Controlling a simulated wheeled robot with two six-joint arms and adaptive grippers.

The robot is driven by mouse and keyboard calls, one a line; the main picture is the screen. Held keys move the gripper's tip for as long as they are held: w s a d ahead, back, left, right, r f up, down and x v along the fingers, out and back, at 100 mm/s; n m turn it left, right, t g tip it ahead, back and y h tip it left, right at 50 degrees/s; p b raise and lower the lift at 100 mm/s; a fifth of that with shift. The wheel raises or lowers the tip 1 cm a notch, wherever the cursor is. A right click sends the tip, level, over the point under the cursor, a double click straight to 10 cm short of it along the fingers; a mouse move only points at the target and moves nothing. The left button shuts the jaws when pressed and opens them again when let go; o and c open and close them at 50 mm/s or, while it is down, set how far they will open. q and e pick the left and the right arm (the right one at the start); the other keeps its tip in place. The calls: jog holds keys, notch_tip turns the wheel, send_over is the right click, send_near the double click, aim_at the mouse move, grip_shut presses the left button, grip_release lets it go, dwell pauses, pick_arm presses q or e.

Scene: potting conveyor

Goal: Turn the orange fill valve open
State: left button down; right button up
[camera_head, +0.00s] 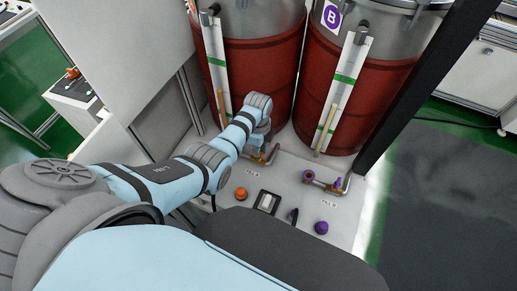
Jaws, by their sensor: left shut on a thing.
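My left gripper (262,145) reaches down from the end of my light blue arm to the pipework at the foot of the left red tank. It is shut on the orange fill valve (262,155), of which only a small orange bit shows beside the brass pipe. The fingers and most of the handle are hidden by the wrist, so the handle's angle is hard to tell. My right gripper is not in view.
Two red tanks (250,75) with level gauges stand behind the grey panel. A purple valve (337,183) sits on the right pipe. An orange button (241,194), a switch (266,202), a black knob (294,215) and a purple button (321,228) are nearer me. A black post (405,90) stands right.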

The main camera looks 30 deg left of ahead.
pick_arm(q)
jog(key=shift+w, duration=0.15)
jog(key=c, duration=1.7)
grip_release()
notch_tip(320, 180, up, 12)
